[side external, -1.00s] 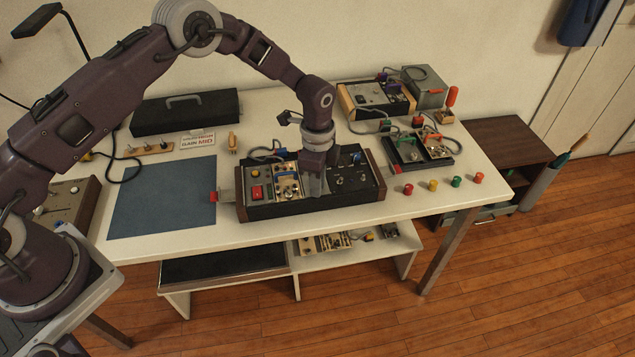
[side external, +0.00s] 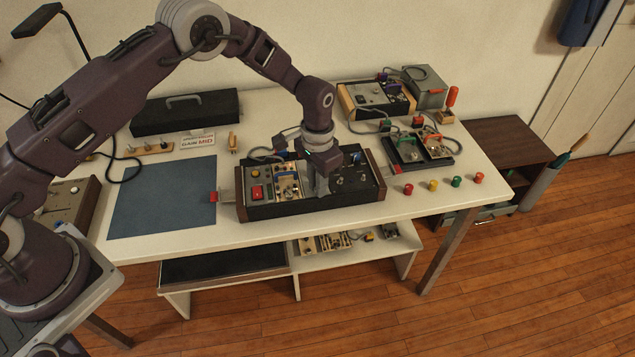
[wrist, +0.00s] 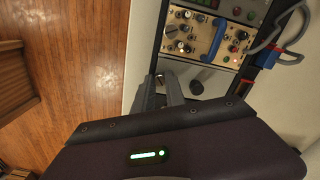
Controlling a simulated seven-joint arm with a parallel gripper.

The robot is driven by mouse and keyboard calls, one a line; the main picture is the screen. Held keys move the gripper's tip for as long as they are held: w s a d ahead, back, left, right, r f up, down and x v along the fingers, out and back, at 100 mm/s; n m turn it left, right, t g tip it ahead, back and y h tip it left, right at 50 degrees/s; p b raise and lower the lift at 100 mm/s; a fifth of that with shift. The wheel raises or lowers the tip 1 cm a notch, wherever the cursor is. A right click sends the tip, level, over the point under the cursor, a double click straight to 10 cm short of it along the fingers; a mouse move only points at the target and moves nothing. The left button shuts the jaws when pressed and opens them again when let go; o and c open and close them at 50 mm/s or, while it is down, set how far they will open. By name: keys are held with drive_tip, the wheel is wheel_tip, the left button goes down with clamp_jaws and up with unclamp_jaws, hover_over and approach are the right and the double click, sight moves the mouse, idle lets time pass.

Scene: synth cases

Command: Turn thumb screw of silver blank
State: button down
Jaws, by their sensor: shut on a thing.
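The synth case (side external: 290,208) is a black box with wooden end cheeks, lying on the white table. My gripper (side external: 318,190) points down at the middle of the case, just right of the gold module (side external: 287,187). In the wrist view my gripper's fingers (wrist: 163,92) are close together at the edge of a plain silvery panel, the silver blank (wrist: 218,80), beside the gold module (wrist: 205,35). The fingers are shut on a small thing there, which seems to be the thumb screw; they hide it.
A blue mat (side external: 165,195) lies left of the case. A black tray (side external: 420,160) with modules and several coloured caps (side external: 433,185) are to the right. A blue-plugged cable (wrist: 270,57) loops near the case's edge. A black toolbox (side external: 187,113) stands behind.

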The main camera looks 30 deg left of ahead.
drive_tip(key=n, duration=0.5)
drive_tip(key=shift+n, duration=2.4)
drive_tip(key=c, duration=1.3)
unclamp_jaws()
drive_tip(key=shift+c, duration=0.2)
